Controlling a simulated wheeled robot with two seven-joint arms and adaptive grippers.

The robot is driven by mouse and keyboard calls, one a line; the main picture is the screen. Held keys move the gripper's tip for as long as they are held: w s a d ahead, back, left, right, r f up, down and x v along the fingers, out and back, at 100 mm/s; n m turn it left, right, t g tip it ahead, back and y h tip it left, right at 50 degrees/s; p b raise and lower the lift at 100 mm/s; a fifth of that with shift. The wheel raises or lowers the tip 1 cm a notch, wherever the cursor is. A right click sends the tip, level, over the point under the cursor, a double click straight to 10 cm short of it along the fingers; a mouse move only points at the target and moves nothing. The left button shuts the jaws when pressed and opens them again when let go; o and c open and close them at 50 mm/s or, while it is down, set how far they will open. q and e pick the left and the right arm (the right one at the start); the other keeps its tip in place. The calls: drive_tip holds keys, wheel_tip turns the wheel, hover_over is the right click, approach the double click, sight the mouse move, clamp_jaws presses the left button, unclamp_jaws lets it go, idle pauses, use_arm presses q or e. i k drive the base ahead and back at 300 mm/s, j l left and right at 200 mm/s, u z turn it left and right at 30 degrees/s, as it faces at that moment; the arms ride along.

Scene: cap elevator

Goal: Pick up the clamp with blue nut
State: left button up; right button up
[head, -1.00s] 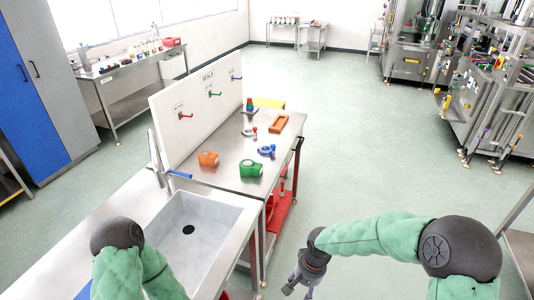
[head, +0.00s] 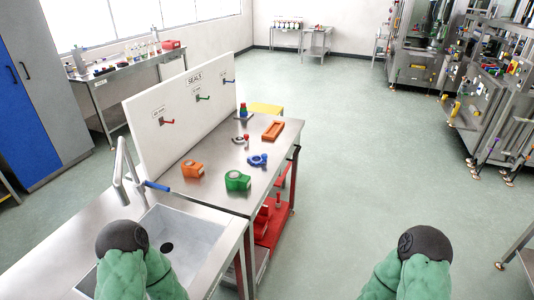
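A clamp with a blue nut (head: 258,160) lies on the right part of the steel worktable (head: 212,158), near its right edge. A second, grey clamp with a red nut (head: 241,138) lies a little behind it and to its left. Only the upper parts of my two arms show at the bottom of the head view. Neither gripper is in view, so I cannot see their fingers, and no gripper shows near the clamps.
An orange block (head: 193,169) and a green block (head: 237,180) stand nearer on the table. An orange tray (head: 273,130) lies behind. A white panel with hooks (head: 180,112) borders the left side. A sink (head: 180,235) is at front left. The floor right of the table is clear.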

sight(263, 158)
drive_tip(key=i+l, duration=1.5)
drive_tip(key=i, duration=0.25)
drive_tip(key=i+l+u, duration=0.25)
drive_tip(key=u, duration=0.15)
drive_tip(key=i+l+u, duration=0.35)
drive_tip(key=l+u, duration=0.4)
drive_tip(key=i+l, duration=0.05)
drive_tip(key=l, duration=0.05)
